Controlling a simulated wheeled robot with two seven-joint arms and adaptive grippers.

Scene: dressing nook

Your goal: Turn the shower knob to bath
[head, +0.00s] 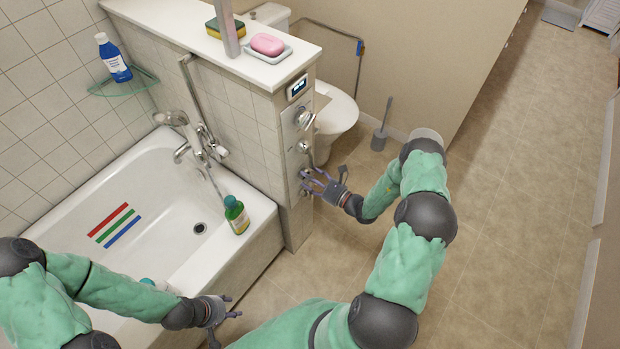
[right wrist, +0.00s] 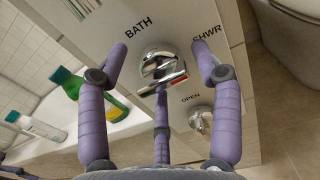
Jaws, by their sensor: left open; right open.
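In the right wrist view, the chrome shower knob (right wrist: 162,70) sits on a pale panel, with BATH printed at its upper left and SHWR at its upper right. A red mark shows on its lower part; I cannot tell which label it is set to. My right gripper (head: 312,181) is open at the panel on the end of the half wall. Its purple fingers are spread around the knob in the wrist view; I cannot tell whether they touch it. My left gripper (head: 222,308) is open and empty beside the tub's front.
A second chrome knob (right wrist: 200,121) marked OPEN sits at the lower right. The bathtub (head: 262,210) is left of the panel, with a green bottle (head: 236,214) on its rim. The toilet (head: 337,115) and brush (head: 381,130) stand behind. Floor at right is clear.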

